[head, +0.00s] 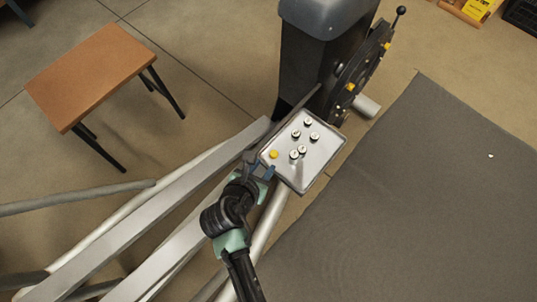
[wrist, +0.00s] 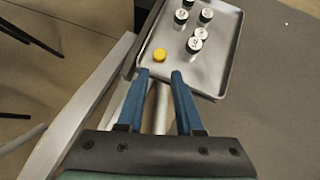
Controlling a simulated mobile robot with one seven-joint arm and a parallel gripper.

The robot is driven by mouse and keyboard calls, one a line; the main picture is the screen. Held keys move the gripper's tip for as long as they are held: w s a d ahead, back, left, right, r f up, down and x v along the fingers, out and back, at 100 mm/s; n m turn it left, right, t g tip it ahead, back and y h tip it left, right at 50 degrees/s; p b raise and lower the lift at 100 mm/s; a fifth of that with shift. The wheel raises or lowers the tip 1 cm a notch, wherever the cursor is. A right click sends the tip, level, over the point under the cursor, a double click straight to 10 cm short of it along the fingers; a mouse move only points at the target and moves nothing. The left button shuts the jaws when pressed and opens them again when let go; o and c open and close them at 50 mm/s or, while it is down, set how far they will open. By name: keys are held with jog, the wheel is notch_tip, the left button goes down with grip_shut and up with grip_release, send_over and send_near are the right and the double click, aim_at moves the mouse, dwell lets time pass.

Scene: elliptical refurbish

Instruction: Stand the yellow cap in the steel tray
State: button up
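The yellow cap (head: 274,154) is in the near left part of the steel tray (head: 325,140), by its left edge. The wrist view also shows the yellow cap (wrist: 160,55) on the tray floor (wrist: 212,80). It seems to stand upright there, apart from the other pieces. My gripper (head: 266,168) is at the tray's near left edge. In the wrist view my gripper (wrist: 160,74) is open, its two blue fingers apart with nothing between them. The fingertips are just short of the cap, and the cap touches neither finger.
Several black pieces with white tops (wrist: 195,44) stand in the tray to the right of and beyond the cap. Silver rails (head: 170,200) run at left, near a brown stool (head: 90,75). A grey mat (head: 430,190) lies right.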

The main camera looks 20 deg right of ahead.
jog(key=w+a+r+m+t+y, duration=0.1)
jog(key=w+a+r+m+t, duration=0.25)
jog(key=r, duration=0.95)
jog(key=w+r+m+t+y, duration=0.1)
jog(key=w+r+m+t, duration=0.35)
jog(key=r, duration=0.85)
jog(key=w+a+r+m+t+y, duration=0.15)
jog(key=w+r+m, duration=0.45)
jog(key=r, duration=0.7)
jog(key=s+r+m+t, duration=0.3)
jog(key=s+r+m, duration=0.1)
jog(key=r, duration=0.6)
jog(key=s+r+m+t+y, duration=0.1)
jog(key=s+r+m+t, duration=0.3)
jog(key=r, duration=0.7)
jog(key=s+a+r+m+t+y, duration=0.1)
jog(key=s+r+m+t, duration=0.3)
jog(key=r, duration=0.7)
jog(key=s+m, duration=0.2)
jog(key=shift+s+r+p, duration=0.15)
jog(key=shift+s+p, duration=0.15)
jog(key=shift+p, duration=0.1)
